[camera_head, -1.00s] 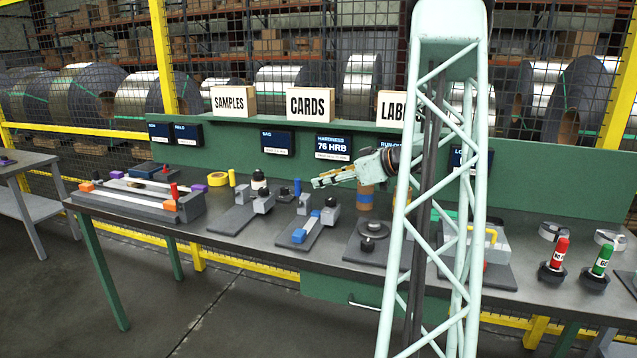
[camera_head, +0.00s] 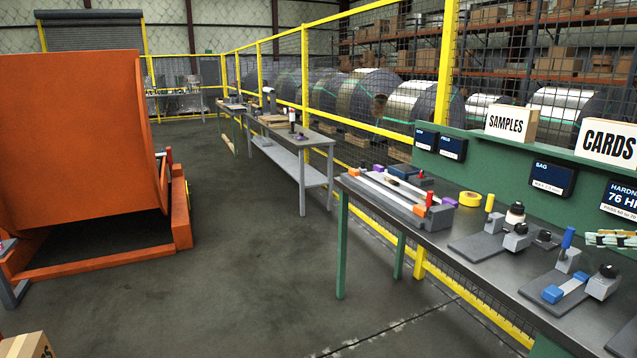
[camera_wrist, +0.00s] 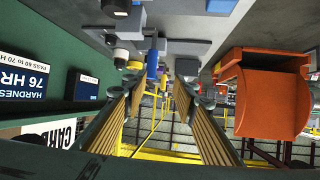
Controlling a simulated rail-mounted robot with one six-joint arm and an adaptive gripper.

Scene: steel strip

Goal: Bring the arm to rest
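My gripper (camera_head: 610,238) shows at the right edge of the head view, pale green, in front of the green back panel and just under the hardness display. The rest of my arm is out of that view. In the wrist view my gripper (camera_wrist: 165,95) has its two ridged fingers well apart, with nothing between them. It is held above the bench and touches nothing that I can see.
The workbench (camera_head: 452,237) runs along the right with test fixtures and a yellow tape roll (camera_head: 471,199). A CARDS sign (camera_head: 609,143) stands on its shelf. A large orange machine (camera_head: 85,150) stands left. Between them the floor (camera_head: 270,270) is clear.

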